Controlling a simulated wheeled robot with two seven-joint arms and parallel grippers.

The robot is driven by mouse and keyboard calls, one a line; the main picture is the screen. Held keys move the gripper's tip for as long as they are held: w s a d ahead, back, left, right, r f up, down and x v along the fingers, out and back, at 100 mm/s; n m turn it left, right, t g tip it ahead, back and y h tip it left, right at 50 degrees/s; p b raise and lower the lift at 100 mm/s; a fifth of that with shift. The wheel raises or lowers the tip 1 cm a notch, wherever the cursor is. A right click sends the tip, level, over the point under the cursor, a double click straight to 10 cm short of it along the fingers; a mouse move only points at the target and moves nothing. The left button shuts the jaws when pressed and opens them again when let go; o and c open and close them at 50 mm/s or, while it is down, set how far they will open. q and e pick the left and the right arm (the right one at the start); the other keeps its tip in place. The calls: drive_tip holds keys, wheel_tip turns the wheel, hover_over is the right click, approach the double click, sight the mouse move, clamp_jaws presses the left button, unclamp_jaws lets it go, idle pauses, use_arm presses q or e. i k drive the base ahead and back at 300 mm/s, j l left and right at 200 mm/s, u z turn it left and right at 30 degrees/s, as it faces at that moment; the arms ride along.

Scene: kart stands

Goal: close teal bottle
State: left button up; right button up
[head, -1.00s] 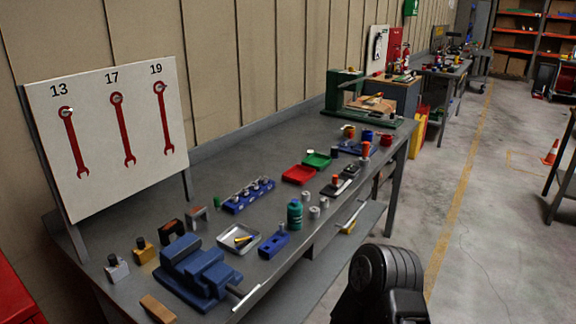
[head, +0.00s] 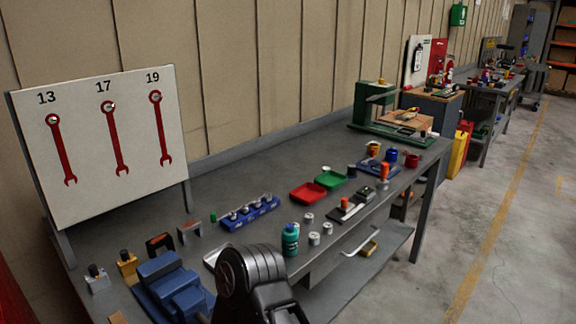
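The teal bottle (head: 290,240) stands upright near the front edge of the grey workbench (head: 245,165), with a dark top. At this size I cannot tell whether a cap is fitted on it. A small green piece (head: 213,217) stands on the bench left of the blue socket holder; I cannot tell what it is. A black rounded part of my own arm rises at the bottom middle, in front of the bench and just left below the bottle. No gripper fingers show in the head view.
A blue vise (head: 172,290) stands at the near left. A blue holder (head: 250,212) with several metal pieces, a red tray (head: 308,193) and a green tray (head: 330,179) lie behind the bottle. Small metal cylinders (head: 314,238) stand right beside it. Floor is free at right.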

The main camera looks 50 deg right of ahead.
sight(289, 233)
drive_tip(key=k+l+u, duration=0.1)
drive_tip(key=l, duration=0.35)
drive_tip(key=k+l+u, duration=0.1)
drive_tip(key=l, duration=0.35)
drive_tip(key=k+l+u, duration=0.1)
drive_tip(key=l, duration=0.3)
drive_tip(key=k+l+u, duration=0.1)
drive_tip(key=k+l, duration=0.15)
drive_tip(key=l, duration=0.15)
drive_tip(key=k+l+u, duration=0.1)
drive_tip(key=l, duration=0.3)
drive_tip(key=k+l+u, duration=0.1)
drive_tip(key=k+l, duration=0.2)
drive_tip(key=l, duration=0.1)
